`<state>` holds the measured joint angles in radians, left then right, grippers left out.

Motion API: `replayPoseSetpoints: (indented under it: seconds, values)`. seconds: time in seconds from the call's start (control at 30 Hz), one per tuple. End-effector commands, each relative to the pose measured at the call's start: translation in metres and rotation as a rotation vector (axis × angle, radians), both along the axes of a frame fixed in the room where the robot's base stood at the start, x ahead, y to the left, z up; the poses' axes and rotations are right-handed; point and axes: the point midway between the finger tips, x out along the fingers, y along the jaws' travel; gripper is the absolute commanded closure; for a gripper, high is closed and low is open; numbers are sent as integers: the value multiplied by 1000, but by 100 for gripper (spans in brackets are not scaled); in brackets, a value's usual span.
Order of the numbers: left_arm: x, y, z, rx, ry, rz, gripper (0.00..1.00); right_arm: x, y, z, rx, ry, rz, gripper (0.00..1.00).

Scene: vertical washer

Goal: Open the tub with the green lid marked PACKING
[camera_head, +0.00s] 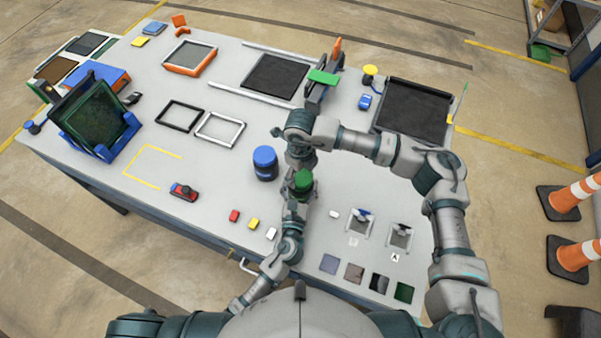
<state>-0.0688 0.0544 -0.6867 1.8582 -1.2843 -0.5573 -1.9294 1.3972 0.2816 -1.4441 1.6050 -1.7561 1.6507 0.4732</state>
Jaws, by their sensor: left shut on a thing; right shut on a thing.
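The tub with the green lid (303,180) stands near the middle front of the table. Its body is mostly hidden by my grippers, and no lettering on the lid is readable. My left gripper (296,203) is shut on the tub's body from the front. My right gripper (301,168) comes down from above and behind and is shut on the green lid. I cannot tell whether there is a gap between lid and body. A similar tub with a blue lid (265,163) stands just to the left, apart from the grippers.
Small red, yellow and white blocks (253,223) lie front left of the tub. Two small fixtures (359,223) and several coloured squares (354,273) are to the right. A green-topped upright piece (323,77) stands behind my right arm.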

Motion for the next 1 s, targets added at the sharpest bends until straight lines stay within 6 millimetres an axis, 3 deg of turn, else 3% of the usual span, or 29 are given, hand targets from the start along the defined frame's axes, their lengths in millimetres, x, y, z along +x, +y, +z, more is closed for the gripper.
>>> replayPoseSetpoints:
  seconds: [0.67,1.0]
  values:
    - [0,0,-1,1,2,1,100,0,0,13,1,-1,1,69]
    - [0,0,-1,1,2,1,100,0,0,50,1,0,1,69]
